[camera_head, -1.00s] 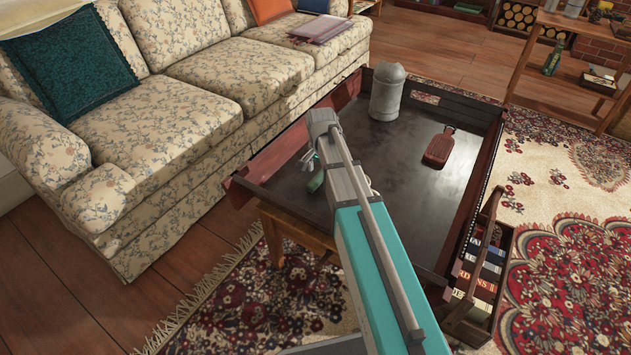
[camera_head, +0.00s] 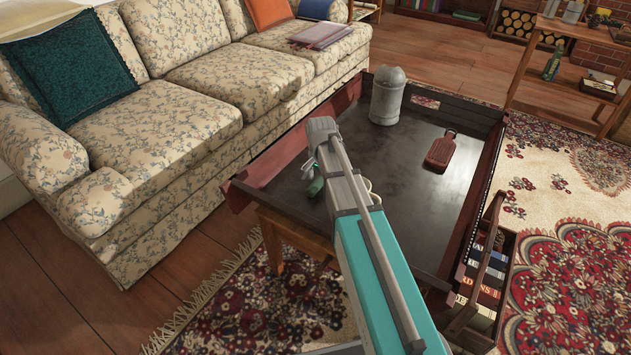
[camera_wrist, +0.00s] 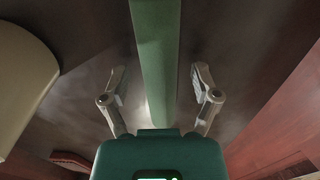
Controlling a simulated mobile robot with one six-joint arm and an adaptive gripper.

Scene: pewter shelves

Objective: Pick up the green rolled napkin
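The green rolled napkin (camera_wrist: 155,50) shows in the wrist view as a long green strip running from the top edge down between my fingers. In the head view only a small green piece of it (camera_head: 316,187) shows beside my arm on the dark tabletop. My gripper (camera_wrist: 158,82) is open, with one finger on each side of the napkin and a gap on both sides. In the head view my gripper (camera_head: 308,168) is mostly hidden behind my arm. I cannot tell how high the fingers are above the table.
The table (camera_head: 400,225) has raised reddish walls. A cream object (camera_wrist: 22,85) is at the left in the wrist view. A floral sofa (camera_head: 190,110) borders the table's left.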

